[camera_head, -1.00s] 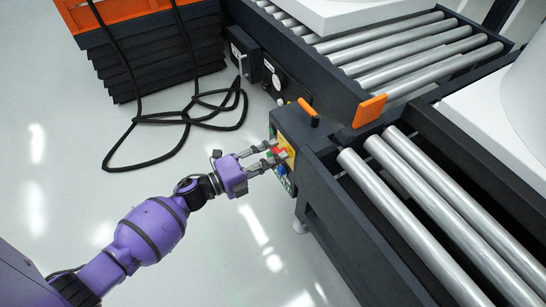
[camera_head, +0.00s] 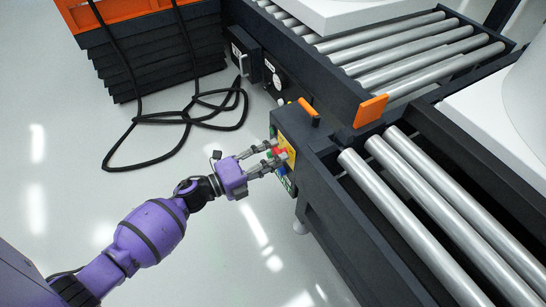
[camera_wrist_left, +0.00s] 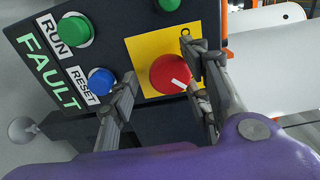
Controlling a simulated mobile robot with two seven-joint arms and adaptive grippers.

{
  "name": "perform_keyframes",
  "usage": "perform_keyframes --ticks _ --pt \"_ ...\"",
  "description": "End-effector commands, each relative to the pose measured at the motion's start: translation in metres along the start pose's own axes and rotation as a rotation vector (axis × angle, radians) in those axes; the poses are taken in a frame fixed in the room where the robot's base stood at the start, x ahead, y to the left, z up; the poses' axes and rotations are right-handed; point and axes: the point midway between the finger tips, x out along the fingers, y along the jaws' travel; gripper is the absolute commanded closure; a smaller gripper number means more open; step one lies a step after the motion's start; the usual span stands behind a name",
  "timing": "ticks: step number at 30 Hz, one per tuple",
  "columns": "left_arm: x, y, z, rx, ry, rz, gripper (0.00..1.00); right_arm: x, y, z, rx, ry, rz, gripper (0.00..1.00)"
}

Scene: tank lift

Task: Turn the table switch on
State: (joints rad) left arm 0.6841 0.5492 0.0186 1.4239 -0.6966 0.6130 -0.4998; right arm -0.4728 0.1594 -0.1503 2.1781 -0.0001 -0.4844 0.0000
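The table switch is a red round knob (camera_wrist_left: 170,74) with a white pointer mark on a yellow square plate (camera_wrist_left: 143,50). In the head view the red knob (camera_head: 280,152) shows on the panel at the near end of the conveyor table, partly covered by the fingers. My left gripper (camera_wrist_left: 158,62) is open, one finger to the left of the knob and the other along its right side. It also shows in the head view (camera_head: 274,157), facing the panel. I cannot tell whether either finger touches the knob. My right gripper is not in view.
A blue RESET button (camera_wrist_left: 101,81) is close to the left finger, and a green RUN button (camera_wrist_left: 75,29) is farther left. Roller conveyors (camera_head: 420,210) fill the right side. A black cable (camera_head: 190,118) loops on the floor. The floor below the left arm is clear.

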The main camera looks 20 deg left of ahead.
Motion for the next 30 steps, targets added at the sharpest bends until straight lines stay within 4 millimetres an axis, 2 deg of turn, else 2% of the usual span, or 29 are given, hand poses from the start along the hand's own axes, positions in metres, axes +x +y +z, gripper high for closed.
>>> perform_keyframes --ticks 5,8,11,21,25,30 --pt "0.000 -0.003 0.001 0.001 0.000 -0.004 0.56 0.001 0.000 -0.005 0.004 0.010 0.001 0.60" --pt "-0.007 -0.003 0.001 0.001 -0.001 -0.004 0.56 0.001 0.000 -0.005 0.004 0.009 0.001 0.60" --pt "-0.023 -0.002 0.001 0.001 -0.002 -0.002 0.56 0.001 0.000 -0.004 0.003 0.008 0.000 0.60" --pt "-0.093 -0.001 0.000 0.000 0.001 0.000 0.56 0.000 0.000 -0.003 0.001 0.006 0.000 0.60" --pt "-0.110 -0.001 0.000 0.000 0.001 -0.001 0.56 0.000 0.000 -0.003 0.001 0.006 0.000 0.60" --pt "-0.119 -0.001 -0.001 0.001 0.002 -0.002 0.56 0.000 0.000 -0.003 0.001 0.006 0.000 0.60"
